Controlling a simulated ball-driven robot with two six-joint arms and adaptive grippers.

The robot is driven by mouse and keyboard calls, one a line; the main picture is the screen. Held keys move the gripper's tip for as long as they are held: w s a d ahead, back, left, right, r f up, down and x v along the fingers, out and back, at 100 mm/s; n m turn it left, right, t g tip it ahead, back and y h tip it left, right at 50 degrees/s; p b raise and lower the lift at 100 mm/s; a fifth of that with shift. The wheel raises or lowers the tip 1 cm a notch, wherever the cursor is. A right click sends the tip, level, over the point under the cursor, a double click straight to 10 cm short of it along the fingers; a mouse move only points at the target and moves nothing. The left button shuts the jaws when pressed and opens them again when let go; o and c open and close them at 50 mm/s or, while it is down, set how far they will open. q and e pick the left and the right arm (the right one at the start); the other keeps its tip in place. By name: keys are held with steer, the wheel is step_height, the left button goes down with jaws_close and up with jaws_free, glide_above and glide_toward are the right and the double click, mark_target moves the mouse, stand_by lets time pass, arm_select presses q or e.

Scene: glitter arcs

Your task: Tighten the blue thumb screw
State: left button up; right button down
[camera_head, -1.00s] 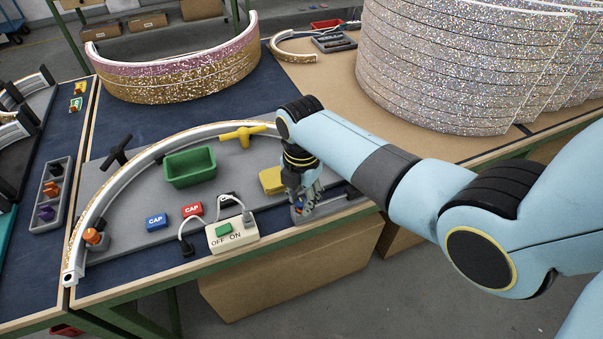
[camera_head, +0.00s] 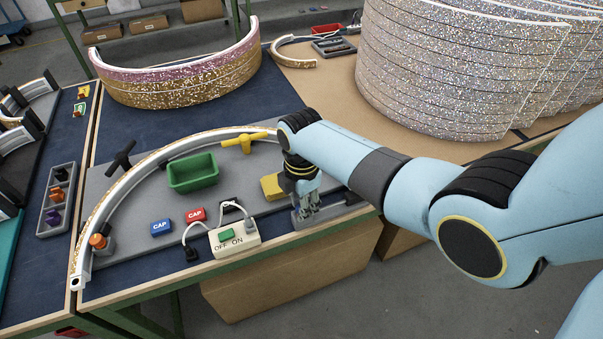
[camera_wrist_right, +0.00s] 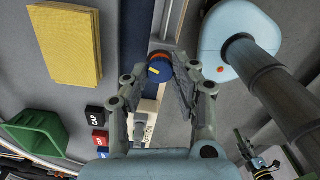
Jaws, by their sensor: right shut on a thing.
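The blue thumb screw (camera_wrist_right: 160,69) shows in the right wrist view as a round blue head with a yellow mark and an orange rim behind it. My right gripper (camera_wrist_right: 161,80) is shut on it, with one finger on each side. In the head view my right gripper (camera_head: 307,213) points down at the front edge of the table, beside a grey metal fixture (camera_head: 338,209). Its fingers hide the screw there.
Stacked glitter arcs (camera_head: 450,70) stand at the back right.

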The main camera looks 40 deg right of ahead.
steer(key=m+p, duration=0.1)
steer(key=m, duration=0.2)
steer(key=shift+r+m, duration=0.1)
steer(key=shift+m, duration=0.3)
steer(key=m+p, duration=0.1)
steer(key=m, duration=0.2)
steer(key=shift+m, duration=0.3)
steer(key=m, duration=0.4)
steer(key=shift+w+m, duration=0.15)
steer(key=shift+m, duration=0.15)
steer(key=m, duration=0.9)
steer(key=shift+d, duration=0.1)
steer(key=m, duration=0.3)
steer(key=shift+w+m, duration=0.1)
steer(key=shift+m, duration=0.2)
steer(key=m, duration=0.3)
steer(key=shift+m, duration=0.3)
steer(key=shift+r+m, duration=0.1)
steer(key=shift+m, duration=1.6)
